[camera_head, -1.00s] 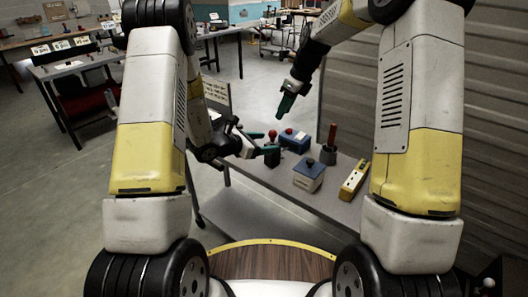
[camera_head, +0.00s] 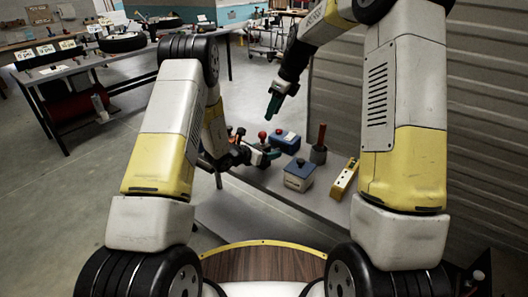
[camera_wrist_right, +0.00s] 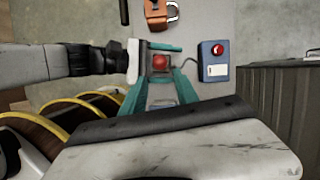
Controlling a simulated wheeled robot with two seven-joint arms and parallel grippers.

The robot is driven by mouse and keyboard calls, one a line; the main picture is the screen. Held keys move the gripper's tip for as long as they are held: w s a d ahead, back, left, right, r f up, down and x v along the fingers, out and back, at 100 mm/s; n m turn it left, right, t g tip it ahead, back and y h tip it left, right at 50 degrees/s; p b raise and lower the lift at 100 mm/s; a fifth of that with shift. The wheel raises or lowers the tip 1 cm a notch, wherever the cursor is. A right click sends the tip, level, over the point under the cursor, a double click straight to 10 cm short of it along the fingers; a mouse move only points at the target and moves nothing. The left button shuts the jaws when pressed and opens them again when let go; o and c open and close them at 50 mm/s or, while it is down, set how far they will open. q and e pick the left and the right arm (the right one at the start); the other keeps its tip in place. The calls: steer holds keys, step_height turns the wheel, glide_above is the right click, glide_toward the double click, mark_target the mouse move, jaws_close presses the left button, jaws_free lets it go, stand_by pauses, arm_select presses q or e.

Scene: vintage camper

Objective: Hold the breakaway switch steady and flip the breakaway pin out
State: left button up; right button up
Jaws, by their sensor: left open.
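A small device with a red top (camera_head: 262,134), which looks like the breakaway switch, stands on the grey bench. Its red top also shows in the right wrist view (camera_wrist_right: 161,63), with a cable leading right. My left gripper (camera_head: 268,152) is open, low at the bench, its teal fingers on either side of the device; contact is unclear. One of its fingers shows in the wrist view (camera_wrist_right: 165,46). My right gripper (camera_head: 273,104) is higher and empty, pointing down. Its fingers are spread in the wrist view (camera_wrist_right: 160,88). I cannot make out the pin separately.
Close by are a blue box with a red button (camera_head: 285,141), a blue-lidded box (camera_head: 299,175), a dark cup with a red handle (camera_head: 319,153) and a yellow tool (camera_head: 345,179). An orange padlock (camera_wrist_right: 158,15) lies behind. A corrugated wall (camera_head: 348,100) bounds the right.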

arm_select(q)
jaws_close()
arm_select(e)
steer(key=shift+c, duration=0.3)
steer(key=shift+d, duration=0.15)
steer(key=c, duration=0.3)
steer(key=d+f+n, duration=0.1)
steer(key=d+f+n+g, duration=0.1)
steer(key=d, duration=0.1)
steer(key=d+f+n, duration=0.1)
steer(key=d, duration=0.1)
steer(key=shift+w+n+h, duration=0.25)
steer(key=shift+n+h, duration=0.15)
jaws_close()
